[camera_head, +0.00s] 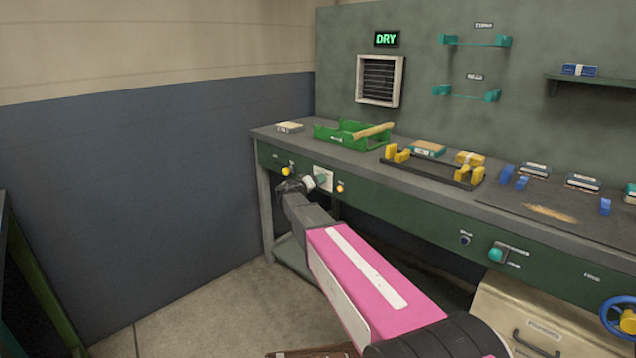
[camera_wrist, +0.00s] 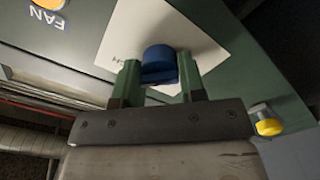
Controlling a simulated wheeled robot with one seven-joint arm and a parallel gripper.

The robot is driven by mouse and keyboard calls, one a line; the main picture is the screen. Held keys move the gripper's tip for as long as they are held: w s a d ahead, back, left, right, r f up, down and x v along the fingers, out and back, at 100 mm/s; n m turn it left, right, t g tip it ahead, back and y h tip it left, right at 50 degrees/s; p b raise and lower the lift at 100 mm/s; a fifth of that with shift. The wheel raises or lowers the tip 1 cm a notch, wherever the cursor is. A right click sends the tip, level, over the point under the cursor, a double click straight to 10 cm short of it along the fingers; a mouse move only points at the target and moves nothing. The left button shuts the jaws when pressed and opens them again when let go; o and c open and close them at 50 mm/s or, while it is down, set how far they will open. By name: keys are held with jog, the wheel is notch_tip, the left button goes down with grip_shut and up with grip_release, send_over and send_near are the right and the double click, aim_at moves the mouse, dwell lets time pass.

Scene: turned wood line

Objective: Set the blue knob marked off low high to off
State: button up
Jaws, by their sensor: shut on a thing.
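The blue knob (camera_wrist: 160,58) is in the wrist view, standing on a white plate (camera_wrist: 122,38) on the green bench front. My gripper (camera_wrist: 158,74) has a green finger on each side of the knob and is shut on it. Part of a printed mark shows left of the knob; the other marks and the knob's pointer are hidden or cannot be read. In the head view my gripper (camera_head: 318,182) is at the bench front, over the white plate (camera_head: 328,178), and the knob is hidden behind it.
A yellow knob (camera_head: 286,171) and an orange button (camera_head: 340,188) flank the plate; the wrist view shows the orange one (camera_wrist: 47,4) labelled FAN. A green tray (camera_head: 335,137) and wooden parts stand on the bench above. Open floor lies left of my arm.

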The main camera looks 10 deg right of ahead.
jog(key=shift+n, duration=0.3)
jog(key=n, duration=0.3)
jog(key=shift+n, duration=0.3)
jog(key=n, duration=0.4)
jog(key=shift+f+n, duration=0.1)
jog(key=shift+n, duration=0.2)
jog(key=n, duration=0.4)
jog(key=shift+n, duration=2.5)
jog(key=o, duration=0.9)
